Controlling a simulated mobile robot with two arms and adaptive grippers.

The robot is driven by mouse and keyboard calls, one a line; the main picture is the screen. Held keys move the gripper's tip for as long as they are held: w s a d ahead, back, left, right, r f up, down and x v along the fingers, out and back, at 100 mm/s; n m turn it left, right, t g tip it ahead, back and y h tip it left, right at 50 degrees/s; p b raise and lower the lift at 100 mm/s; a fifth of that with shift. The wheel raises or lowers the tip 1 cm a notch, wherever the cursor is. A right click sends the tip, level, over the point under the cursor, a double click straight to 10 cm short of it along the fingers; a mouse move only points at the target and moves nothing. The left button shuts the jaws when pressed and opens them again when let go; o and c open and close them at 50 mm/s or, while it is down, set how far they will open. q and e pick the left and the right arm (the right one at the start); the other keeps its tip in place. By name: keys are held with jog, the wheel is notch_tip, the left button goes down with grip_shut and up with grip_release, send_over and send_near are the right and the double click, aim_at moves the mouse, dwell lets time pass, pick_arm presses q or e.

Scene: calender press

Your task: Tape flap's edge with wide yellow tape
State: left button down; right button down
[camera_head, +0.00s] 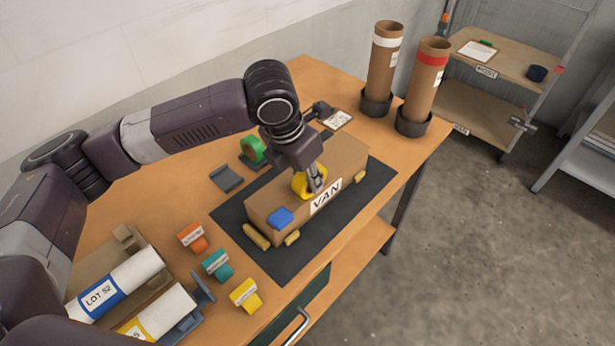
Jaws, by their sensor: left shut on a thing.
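My left gripper (317,186) points down over the middle of the box top, shut on a yellow tape roll (301,186) right at or on the box. I cannot tell whether the roll touches the cardboard. The gripper hides part of the roll and of the box top, and I cannot make out the flap's edge. A blue piece (280,217) sits on the box's near left end. My right gripper is not in view.
A green tape roll (251,149) and a grey block (226,178) stand behind the mat. Orange (193,238), teal (216,264) and yellow (245,295) labelled pieces lie in front left, beside white rolls (122,282). Two cardboard tubes (384,62) stand at the far corner.

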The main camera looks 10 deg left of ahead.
aim_at(317, 163)
pick_arm(q)
jog(key=shift+w+d, duration=0.2)
jog(key=shift+w, duration=0.05)
jog(key=shift+w+d+f+p, duration=0.1)
jog(key=shift+w+p, duration=0.05)
jog(key=shift+p, duration=0.15)
jog(key=shift+w+d+p, duration=0.15)
jog(key=shift+w+p, duration=0.1)
jog(key=shift+p, duration=0.15)
jog(key=shift+w+d, duration=0.15)
jog(key=shift+w, duration=0.1)
jog(key=shift+w, duration=0.1)
jog(key=shift+w+d+p, duration=0.35)
jog(key=shift+w+p, duration=0.05)
jog(key=shift+p, duration=0.1)
jog(key=shift+w, duration=0.1)
